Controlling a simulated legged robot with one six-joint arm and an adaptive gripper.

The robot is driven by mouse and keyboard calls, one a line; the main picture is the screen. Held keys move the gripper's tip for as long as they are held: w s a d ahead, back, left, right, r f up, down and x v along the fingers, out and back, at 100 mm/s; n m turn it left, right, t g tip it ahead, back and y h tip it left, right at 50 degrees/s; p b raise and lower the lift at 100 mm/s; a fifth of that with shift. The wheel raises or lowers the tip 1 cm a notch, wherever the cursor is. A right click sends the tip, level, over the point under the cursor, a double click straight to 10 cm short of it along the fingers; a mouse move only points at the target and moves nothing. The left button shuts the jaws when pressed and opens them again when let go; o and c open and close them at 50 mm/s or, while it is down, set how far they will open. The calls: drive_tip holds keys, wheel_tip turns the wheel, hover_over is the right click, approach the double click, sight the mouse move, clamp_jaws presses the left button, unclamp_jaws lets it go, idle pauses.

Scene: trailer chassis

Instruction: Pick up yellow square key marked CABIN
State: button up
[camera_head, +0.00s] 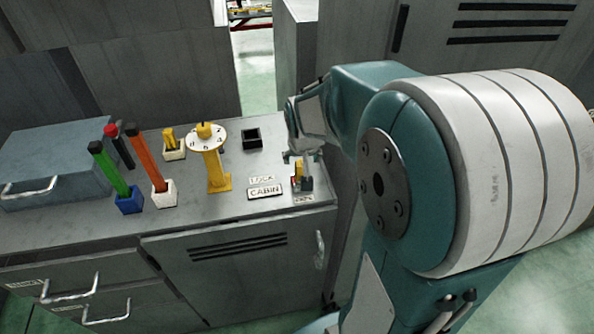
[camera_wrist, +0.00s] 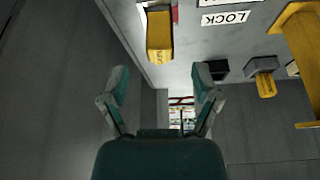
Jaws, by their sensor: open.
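A yellow square key (camera_head: 298,182) stands at the right end of the grey cabinet top, beside the CABIN label (camera_head: 265,191). In the wrist view the yellow key (camera_wrist: 159,35) is at the top centre, with small dark lettering on its end that I cannot read. My gripper (camera_head: 300,157) is just above the key in the head view and partly hides it. In the wrist view my gripper (camera_wrist: 160,82) is open, its two fingers spread and empty, with the key ahead of the gap between them and apart from both.
A LOCK label (camera_wrist: 226,18) lies beside the key. A yellow flanged stand (camera_head: 216,165), a black square holder (camera_head: 252,138) and another yellow block in a holder (camera_head: 173,145) are to the left. Green and orange bars (camera_head: 148,160) stand farther left, near a blue-grey box (camera_head: 55,160).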

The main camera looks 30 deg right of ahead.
sight(301, 163)
drive_tip(key=shift+x, duration=3.2)
drive_tip(key=shift+w+r, duration=0.1)
drive_tip(key=shift+c, duration=0.3)
clamp_jaws()
